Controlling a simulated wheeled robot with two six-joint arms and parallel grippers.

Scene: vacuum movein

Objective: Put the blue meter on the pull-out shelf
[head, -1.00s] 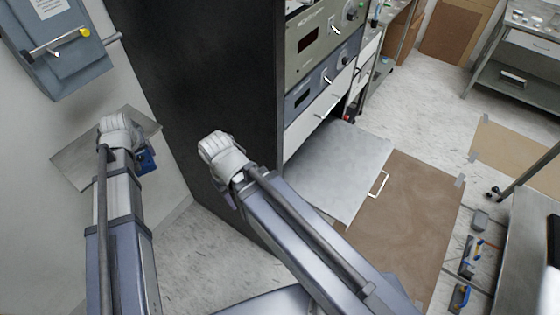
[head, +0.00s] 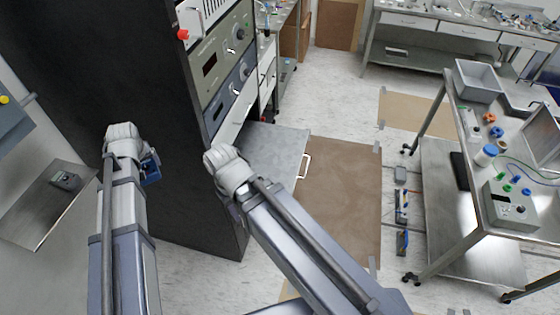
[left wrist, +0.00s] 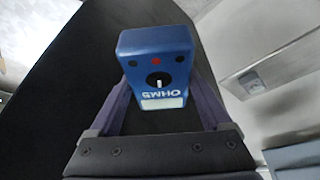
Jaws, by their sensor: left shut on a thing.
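The blue meter (left wrist: 156,62) sits between the fingers of my left gripper (left wrist: 155,95), its dial and OHMS label facing the wrist camera. In the head view the blue meter (head: 150,169) is partly hidden by my left gripper (head: 147,165), in front of the black rack side. The pull-out shelf (head: 272,148) is a flat grey metal panel with a white handle, extending low from the rack, to the right of both grippers. Its top looks bare. My right gripper (head: 226,188) is near the rack's front edge; its fingers are hidden behind its wrist.
The tall black rack (head: 100,75) stands between the left arm and the shelf. A wall shelf (head: 38,205) with a small grey device (head: 66,180) is at left. A cluttered metal cart (head: 465,150) stands at right. Brown floor sheeting (head: 338,200) lies beside the shelf.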

